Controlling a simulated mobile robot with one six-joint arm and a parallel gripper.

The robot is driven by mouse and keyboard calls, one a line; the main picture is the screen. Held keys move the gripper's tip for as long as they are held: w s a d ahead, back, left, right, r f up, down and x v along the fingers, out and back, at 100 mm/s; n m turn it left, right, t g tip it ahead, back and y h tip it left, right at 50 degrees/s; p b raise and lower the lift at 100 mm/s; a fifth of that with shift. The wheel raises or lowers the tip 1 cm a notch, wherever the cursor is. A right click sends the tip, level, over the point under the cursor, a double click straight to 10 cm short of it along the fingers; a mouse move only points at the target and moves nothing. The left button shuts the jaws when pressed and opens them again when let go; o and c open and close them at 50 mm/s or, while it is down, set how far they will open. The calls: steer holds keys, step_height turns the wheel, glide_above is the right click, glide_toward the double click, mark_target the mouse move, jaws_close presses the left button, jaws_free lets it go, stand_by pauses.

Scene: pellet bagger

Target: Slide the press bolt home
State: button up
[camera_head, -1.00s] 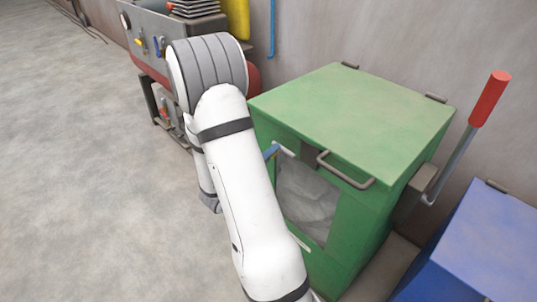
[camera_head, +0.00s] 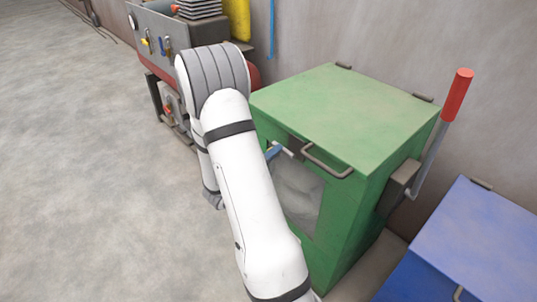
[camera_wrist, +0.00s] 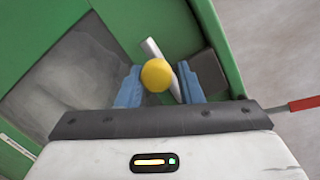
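The bolt shows in the wrist view as a pale metal bar (camera_wrist: 152,49) with a round yellow knob (camera_wrist: 155,75) at its near end, at the front opening of the green press (camera_wrist: 224,38). The press (camera_head: 345,110) stands right of my arm in the head view. My gripper (camera_wrist: 160,82) has its two blue fingers apart, one on each side of the knob. A small gap shows at the right finger; contact at the left cannot be told. In the head view a blue fingertip (camera_head: 274,153) shows by the opening and the knob is hidden.
A lever with a red grip (camera_head: 457,95) rises from the press's right side. A blue box (camera_head: 460,240) stands to the right. A machine with a yellow cylinder (camera_head: 237,18) is behind my arm. The floor at left is clear.

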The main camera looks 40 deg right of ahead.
steer(key=shift+o, duration=1.3)
steer(key=shift+w, duration=0.1)
steer(key=shift+a, duration=0.1)
steer(key=shift+a, duration=0.1)
steer(key=s+a+p, duration=0.1)
steer(key=a, duration=0.6)
steer(key=shift+s+a, duration=0.25)
steer(key=shift+r, duration=0.1)
